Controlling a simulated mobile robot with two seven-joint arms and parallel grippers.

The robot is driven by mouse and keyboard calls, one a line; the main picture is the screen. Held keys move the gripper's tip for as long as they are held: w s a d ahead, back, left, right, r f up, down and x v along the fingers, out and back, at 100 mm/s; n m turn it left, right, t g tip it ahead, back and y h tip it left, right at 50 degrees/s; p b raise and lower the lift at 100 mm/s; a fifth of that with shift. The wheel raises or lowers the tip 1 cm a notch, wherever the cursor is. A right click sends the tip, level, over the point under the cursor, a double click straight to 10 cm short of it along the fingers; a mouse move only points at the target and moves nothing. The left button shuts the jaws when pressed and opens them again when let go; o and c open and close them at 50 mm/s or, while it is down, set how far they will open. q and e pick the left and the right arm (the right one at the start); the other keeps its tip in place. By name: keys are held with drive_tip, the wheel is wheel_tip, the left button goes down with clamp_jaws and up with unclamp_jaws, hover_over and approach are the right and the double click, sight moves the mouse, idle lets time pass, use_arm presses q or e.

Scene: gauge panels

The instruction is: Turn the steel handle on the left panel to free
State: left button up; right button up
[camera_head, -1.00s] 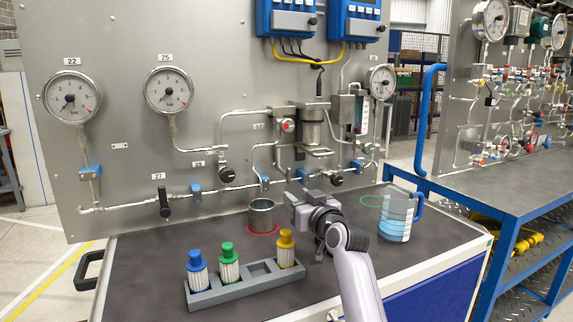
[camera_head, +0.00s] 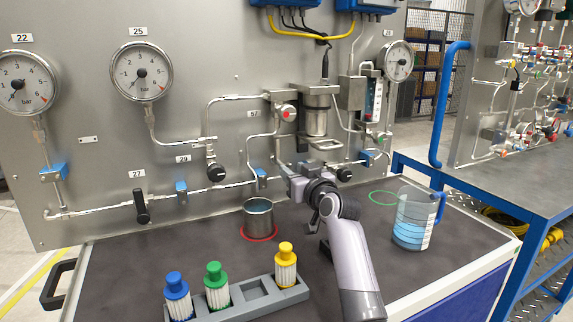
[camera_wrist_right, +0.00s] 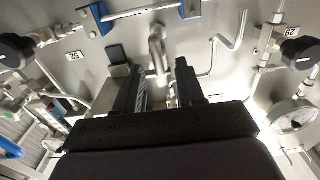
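The left panel (camera_head: 90,120) is a grey upright plate with gauges and steel pipes. A bent steel piece (camera_wrist_right: 157,48), which looks like the steel handle, stands out below the pipe between two blue clips in the right wrist view. My right gripper (camera_wrist_right: 160,75) is open, its two black fingers apart on either side of the line to this piece. I cannot tell whether they touch it. In the head view my right gripper (camera_head: 285,178) is at the lower pipe and hides the handle. My left gripper is not in view.
Black knobs (camera_head: 216,172) and a black lever (camera_head: 141,207) are along the pipe. On the bench stand a steel cup (camera_head: 258,217), a clear jug (camera_head: 413,222) with blue liquid, and a grey rack (camera_head: 255,296) with blue, green and yellow-capped pieces.

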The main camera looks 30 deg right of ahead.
sight(291, 169)
drive_tip(key=shift+w+d, duration=0.2)
drive_tip(key=shift+w, duration=2.3)
clamp_jaws()
